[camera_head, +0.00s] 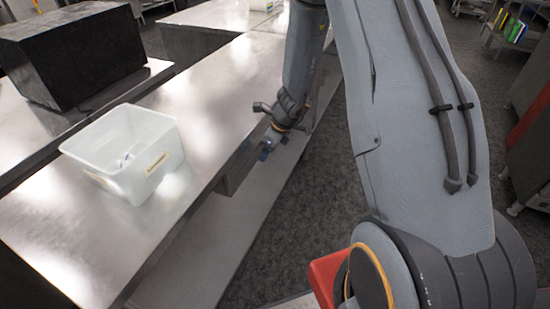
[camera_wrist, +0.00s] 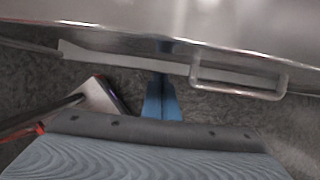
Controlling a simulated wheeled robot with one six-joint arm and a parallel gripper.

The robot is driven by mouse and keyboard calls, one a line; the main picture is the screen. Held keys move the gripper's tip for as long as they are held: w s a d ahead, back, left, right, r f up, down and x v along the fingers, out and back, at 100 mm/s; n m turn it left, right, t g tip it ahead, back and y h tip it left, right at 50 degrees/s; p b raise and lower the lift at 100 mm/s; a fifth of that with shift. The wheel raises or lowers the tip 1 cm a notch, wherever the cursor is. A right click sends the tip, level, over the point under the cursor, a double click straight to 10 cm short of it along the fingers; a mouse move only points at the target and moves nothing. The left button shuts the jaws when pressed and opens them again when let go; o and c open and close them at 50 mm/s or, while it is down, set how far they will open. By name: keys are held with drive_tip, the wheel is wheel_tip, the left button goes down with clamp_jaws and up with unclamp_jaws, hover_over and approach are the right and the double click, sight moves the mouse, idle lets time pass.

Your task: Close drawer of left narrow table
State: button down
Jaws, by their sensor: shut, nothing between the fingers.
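A narrow steel table (camera_head: 215,95) runs along the left of the head view. Part of a drawer (camera_head: 236,176) shows under its right edge; how far it stands out is hard to tell. In the wrist view a metal front (camera_wrist: 110,32) crosses the top, with a bar handle (camera_wrist: 240,76) to the right of my fingers. My gripper (camera_head: 265,153) is beside the table's right edge, close to the drawer. In the wrist view its blue fingers (camera_wrist: 162,98) are shut and empty, tips close to the metal front. I cannot tell whether they touch it.
A white bin (camera_head: 125,155) and a black box (camera_head: 70,55) stand on the steel tops at left. A lower shelf (camera_head: 215,240) runs beneath the table. The grey floor (camera_head: 310,210) right of the table is clear. A shelf rack (camera_head: 515,30) stands at far right.

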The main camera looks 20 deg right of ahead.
drive_tip(key=d+v, duration=0.1)
drive_tip(key=v, duration=0.9)
drive_tip(key=shift+s, duration=0.4)
drive_tip(key=s+a+r+n+h, duration=0.1)
drive_tip(key=s+r+n, duration=0.3)
drive_tip(key=s+n, duration=0.5)
drive_tip(key=s+a+r+n+g+h+b, duration=0.1)
drive_tip(key=s+r+n, duration=0.3)
drive_tip(key=s+n, duration=0.5)
drive_tip(key=shift+s+a+n+g+h, duration=0.25)
drive_tip(key=shift+a+n+h, duration=0.4)
drive_tip(key=shift+n, duration=3.55)
drive_tip(key=shift+r, duration=0.1)
